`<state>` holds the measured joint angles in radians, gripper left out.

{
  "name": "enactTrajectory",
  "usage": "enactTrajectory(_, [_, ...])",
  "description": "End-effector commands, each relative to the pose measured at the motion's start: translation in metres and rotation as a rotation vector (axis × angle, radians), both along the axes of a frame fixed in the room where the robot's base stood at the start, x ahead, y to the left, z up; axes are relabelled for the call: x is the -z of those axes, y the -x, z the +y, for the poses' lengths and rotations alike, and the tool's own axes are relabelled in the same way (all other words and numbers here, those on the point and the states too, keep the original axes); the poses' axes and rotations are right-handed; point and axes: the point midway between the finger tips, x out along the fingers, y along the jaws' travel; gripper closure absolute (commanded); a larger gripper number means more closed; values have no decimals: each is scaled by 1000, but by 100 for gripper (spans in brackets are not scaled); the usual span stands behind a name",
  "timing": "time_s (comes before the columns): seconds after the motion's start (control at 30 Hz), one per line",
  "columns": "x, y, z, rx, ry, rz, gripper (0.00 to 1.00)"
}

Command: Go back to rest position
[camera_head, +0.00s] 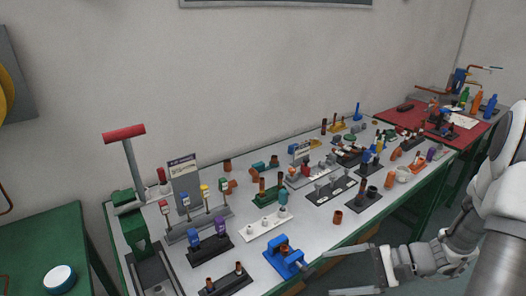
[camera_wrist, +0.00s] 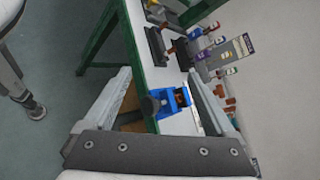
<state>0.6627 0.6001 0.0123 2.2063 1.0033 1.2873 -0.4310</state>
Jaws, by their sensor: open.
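My gripper (camera_head: 366,273) is at the lower right of the head view, in front of the long workbench's near edge and to the right of a blue vise (camera_head: 284,257). It is open, and nothing shows between its fingers. In the wrist view, the two fingers of my gripper (camera_wrist: 165,85) are spread wide apart. The blue vise (camera_wrist: 166,101) shows beyond and between them, apart from the fingers.
The white-topped workbench (camera_head: 228,265) carries several racks, fittings and a red-handled green press (camera_head: 130,200). A red table (camera_head: 437,121) stands at the far right and a green table (camera_head: 40,245) at the left. Open grey floor (camera_wrist: 60,60) lies before the bench.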

Motion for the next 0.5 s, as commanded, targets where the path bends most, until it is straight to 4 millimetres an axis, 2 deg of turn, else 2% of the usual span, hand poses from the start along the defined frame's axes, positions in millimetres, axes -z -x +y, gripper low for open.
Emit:
enactTrajectory(0.03, [-12, -2, 9, -50, 53, -17, 10])
enactTrajectory(0.2, [-45, 12, 27, -194, 220, -59, 10])
enactTrajectory(0.5, [-95, 41, 48, -395, 530, -186, 10])
